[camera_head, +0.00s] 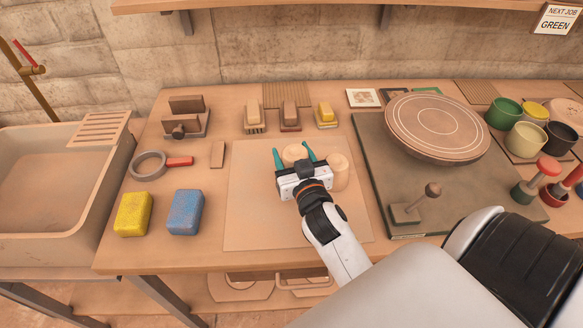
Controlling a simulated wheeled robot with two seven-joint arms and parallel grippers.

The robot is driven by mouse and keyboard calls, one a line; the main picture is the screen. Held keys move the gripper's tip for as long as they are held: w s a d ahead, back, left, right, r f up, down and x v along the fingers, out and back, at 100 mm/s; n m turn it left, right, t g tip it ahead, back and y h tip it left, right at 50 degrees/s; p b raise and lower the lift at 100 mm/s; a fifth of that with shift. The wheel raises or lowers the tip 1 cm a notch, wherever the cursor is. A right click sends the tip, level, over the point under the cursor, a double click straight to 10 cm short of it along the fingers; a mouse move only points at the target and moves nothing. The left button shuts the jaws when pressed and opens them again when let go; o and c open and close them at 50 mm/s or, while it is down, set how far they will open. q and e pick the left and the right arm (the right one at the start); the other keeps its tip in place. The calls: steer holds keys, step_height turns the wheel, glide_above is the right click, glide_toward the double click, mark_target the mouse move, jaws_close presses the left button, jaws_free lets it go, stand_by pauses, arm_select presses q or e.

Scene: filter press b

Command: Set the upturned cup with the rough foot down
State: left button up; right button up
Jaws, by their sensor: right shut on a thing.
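A pale clay cup (294,151) is between the teal fingers of my right gripper (294,153), which is shut on it. The gripper's body hides its near side, so I cannot tell whether it is upturned or whether it touches the board (258,222) below. A second pale clay cup (338,172) stands on the board just right of the gripper, with a flat, closed-looking round top. Neither foot shows clearly enough to tell rough from smooth. My left gripper is not in view.
A yellow sponge (133,214) and a blue sponge (185,212) lie left of the board. Several brushes stand behind it. A round wheel (438,127) and a knobbed stand (408,212) are at right. The board's front left is clear.

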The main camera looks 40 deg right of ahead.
steer(key=shift+w+f+b, duration=0.1)
steer(key=shift+f+b, duration=0.2)
steer(key=shift+f, duration=1.7)
steer(key=shift+f, duration=0.15)
steer(key=o, duration=1)
steer(key=shift+o, duration=0.2)
